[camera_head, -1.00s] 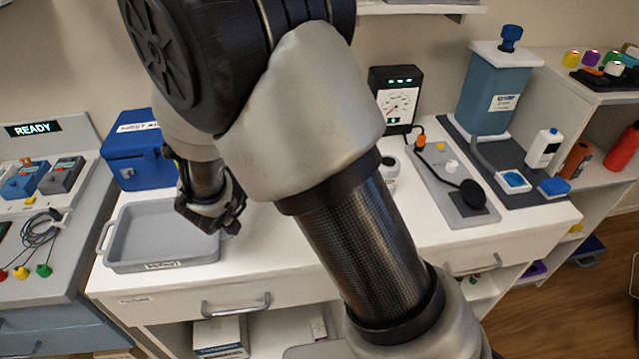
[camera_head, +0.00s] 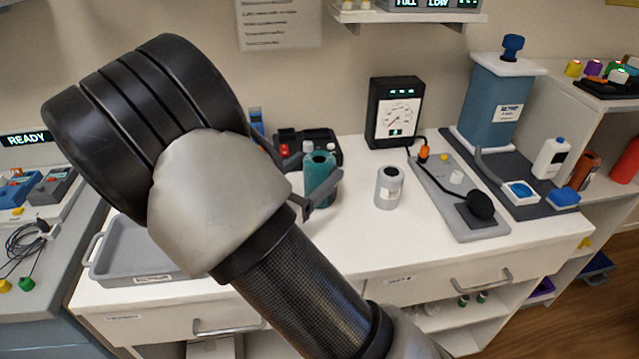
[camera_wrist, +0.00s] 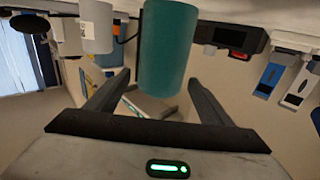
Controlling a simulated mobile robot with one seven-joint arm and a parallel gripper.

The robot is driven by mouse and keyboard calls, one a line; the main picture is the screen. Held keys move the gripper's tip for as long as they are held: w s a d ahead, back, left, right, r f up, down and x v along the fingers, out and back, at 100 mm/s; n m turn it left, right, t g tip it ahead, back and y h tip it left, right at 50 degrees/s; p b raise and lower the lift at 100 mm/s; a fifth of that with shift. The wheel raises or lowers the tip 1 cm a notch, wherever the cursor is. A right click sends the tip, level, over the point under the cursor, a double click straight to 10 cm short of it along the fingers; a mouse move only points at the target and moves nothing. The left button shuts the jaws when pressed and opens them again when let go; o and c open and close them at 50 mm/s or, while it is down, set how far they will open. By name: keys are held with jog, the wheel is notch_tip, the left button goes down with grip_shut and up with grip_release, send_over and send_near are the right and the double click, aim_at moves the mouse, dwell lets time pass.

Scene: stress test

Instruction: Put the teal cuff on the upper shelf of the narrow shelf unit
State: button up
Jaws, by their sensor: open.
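The teal cuff (camera_head: 320,178) is an upright teal cylinder standing on the white counter, behind my arm in the head view. It also shows in the wrist view (camera_wrist: 165,50), top centre. My gripper (camera_wrist: 157,78) is open, with one finger on each side of the cuff's near end; contact is not clear. In the head view my gripper (camera_head: 314,203) is partly hidden by my arm, with a finger showing beside the cuff. A shelf unit (camera_head: 608,103) stands at the right edge; whether it is the narrow one I cannot tell.
A grey cylinder (camera_head: 389,187) stands right of the cuff. A black device (camera_head: 322,144) is close behind it. A gauge box (camera_head: 394,112) and a cabled plate (camera_head: 447,208) are farther right. A grey tray (camera_head: 130,258) lies left. Counter in front of the grey cylinder is clear.

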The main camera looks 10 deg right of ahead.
aim_at(323, 161)
jog(key=x, duration=0.6)
jog(key=shift+w+d+b, duration=0.25)
jog(key=shift+b, duration=0.15)
jog(key=c, duration=1.3)
